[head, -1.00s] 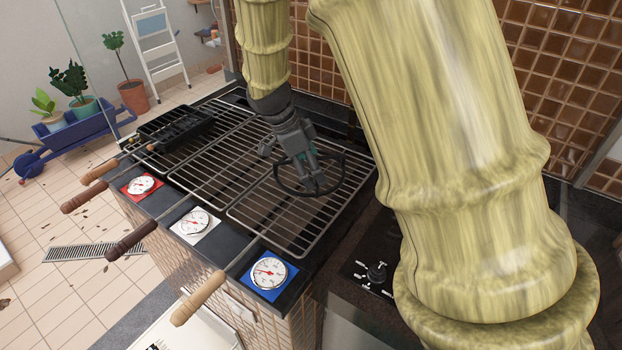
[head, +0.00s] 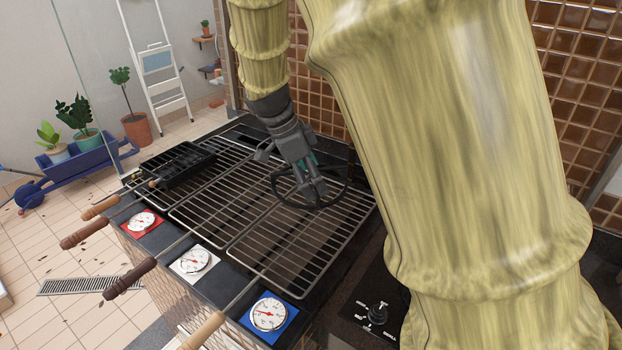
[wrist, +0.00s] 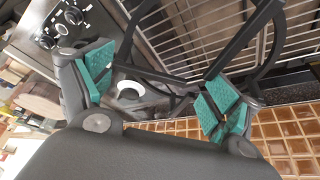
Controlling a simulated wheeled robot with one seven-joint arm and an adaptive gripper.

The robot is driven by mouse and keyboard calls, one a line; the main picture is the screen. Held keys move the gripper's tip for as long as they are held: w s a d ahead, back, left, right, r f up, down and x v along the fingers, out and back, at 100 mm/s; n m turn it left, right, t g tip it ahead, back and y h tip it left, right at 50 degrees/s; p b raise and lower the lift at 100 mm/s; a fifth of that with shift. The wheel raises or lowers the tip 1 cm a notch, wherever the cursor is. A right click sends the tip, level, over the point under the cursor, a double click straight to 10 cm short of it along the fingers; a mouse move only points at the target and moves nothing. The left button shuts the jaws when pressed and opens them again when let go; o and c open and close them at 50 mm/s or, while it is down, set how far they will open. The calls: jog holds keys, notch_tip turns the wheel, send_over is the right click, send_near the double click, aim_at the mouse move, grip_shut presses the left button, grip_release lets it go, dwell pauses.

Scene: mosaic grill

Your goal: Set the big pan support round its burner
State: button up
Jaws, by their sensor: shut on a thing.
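The big pan support is a black ring with crossing bars (head: 346,190). It is in my gripper (head: 314,194), above the right-hand grill grate in the head view. In the wrist view the support (wrist: 245,42) fills the upper middle, its bars running between the teal finger pads of my gripper (wrist: 158,92). The gripper is shut on it. A pale round part (wrist: 130,91) shows beyond the bars; I cannot tell whether it is the burner. In the head view my arm hides most of the area right of the grill.
Wire grates (head: 300,245) with wooden handles cover the grill, and a black tray (head: 178,163) sits at its far left. Gauges (head: 268,314) line the front. A dark panel with a knob (head: 377,313) lies to the right. A brown tiled wall (head: 575,90) stands behind.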

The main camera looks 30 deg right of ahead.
jog(key=shift+r+p, duration=1.35)
jog(key=shift+r, duration=0.6)
